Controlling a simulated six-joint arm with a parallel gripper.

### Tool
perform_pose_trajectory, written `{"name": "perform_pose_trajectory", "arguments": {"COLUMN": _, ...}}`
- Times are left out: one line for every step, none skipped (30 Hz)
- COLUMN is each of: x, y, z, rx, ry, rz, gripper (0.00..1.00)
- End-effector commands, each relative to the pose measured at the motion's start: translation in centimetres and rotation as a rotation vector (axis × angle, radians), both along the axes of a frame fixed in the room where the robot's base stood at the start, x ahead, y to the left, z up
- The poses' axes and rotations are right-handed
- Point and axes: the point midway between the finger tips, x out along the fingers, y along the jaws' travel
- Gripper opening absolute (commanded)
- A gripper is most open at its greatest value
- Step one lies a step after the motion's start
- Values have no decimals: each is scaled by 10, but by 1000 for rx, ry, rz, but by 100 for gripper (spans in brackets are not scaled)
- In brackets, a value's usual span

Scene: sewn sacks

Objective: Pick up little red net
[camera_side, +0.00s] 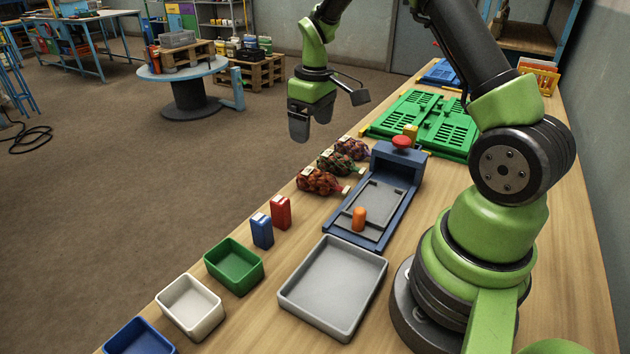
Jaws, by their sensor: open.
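Three small net sacks lie in a row along the table's left edge. The nearest net sack (318,181) looks reddish-orange and has a pale tag. Behind it lies a net sack with green at one end (335,163), and the farthest net sack (352,148) looks dark reddish. The nearest looks most like the little red net, but the net colours are hard to tell at this size. My gripper (311,122) is open and empty, pointing down in the air above and left of the sacks, apart from them.
A blue fixture (398,165) with a red knob and an orange cylinder (358,218) stands right of the sacks. A red box (281,212) and a blue box (262,231) stand nearer. A grey tray (374,298), small bins and green panels (425,118) take up other table space.

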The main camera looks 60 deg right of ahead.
Motion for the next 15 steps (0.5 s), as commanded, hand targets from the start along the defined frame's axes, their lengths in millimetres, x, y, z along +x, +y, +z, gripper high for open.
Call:
{"name": "perform_pose_trajectory", "arguments": {"x": 0, "y": -8, "z": -16, "rx": 4, "ry": 26, "rz": 11, "gripper": 82}}
{"name": "perform_pose_trajectory", "arguments": {"x": 0, "y": -11, "z": -23, "rx": 4, "ry": 35, "rz": 22, "gripper": 82}}
{"name": "perform_pose_trajectory", "arguments": {"x": 0, "y": -15, "z": -30, "rx": 6, "ry": 47, "rz": 30, "gripper": 82}}
{"name": "perform_pose_trajectory", "arguments": {"x": 0, "y": -17, "z": -35, "rx": 6, "ry": 54, "rz": 37, "gripper": 82}}
{"name": "perform_pose_trajectory", "arguments": {"x": 0, "y": -19, "z": -39, "rx": 8, "ry": 59, "rz": 42, "gripper": 82}}
{"name": "perform_pose_trajectory", "arguments": {"x": -1, "y": -21, "z": -43, "rx": 8, "ry": 64, "rz": 47, "gripper": 82}}
{"name": "perform_pose_trajectory", "arguments": {"x": -1, "y": -21, "z": -46, "rx": 9, "ry": 67, "rz": 50, "gripper": 82}}
{"name": "perform_pose_trajectory", "arguments": {"x": -1, "y": -22, "z": -50, "rx": 10, "ry": 69, "rz": 52, "gripper": 82}}
{"name": "perform_pose_trajectory", "arguments": {"x": -1, "y": -22, "z": -56, "rx": 10, "ry": 72, "rz": 54, "gripper": 82}}
{"name": "perform_pose_trajectory", "arguments": {"x": -1, "y": -22, "z": -61, "rx": 10, "ry": 73, "rz": 54, "gripper": 82}}
{"name": "perform_pose_trajectory", "arguments": {"x": -1, "y": -22, "z": -66, "rx": 10, "ry": 73, "rz": 55, "gripper": 82}}
{"name": "perform_pose_trajectory", "arguments": {"x": -1, "y": -22, "z": -72, "rx": 10, "ry": 72, "rz": 55, "gripper": 82}}
{"name": "perform_pose_trajectory", "arguments": {"x": -1, "y": -21, "z": -77, "rx": 11, "ry": 73, "rz": 54, "gripper": 82}}
{"name": "perform_pose_trajectory", "arguments": {"x": -1, "y": -21, "z": -80, "rx": 11, "ry": 72, "rz": 53, "gripper": 82}}
{"name": "perform_pose_trajectory", "arguments": {"x": -1, "y": -21, "z": -85, "rx": 11, "ry": 72, "rz": 53, "gripper": 82}}
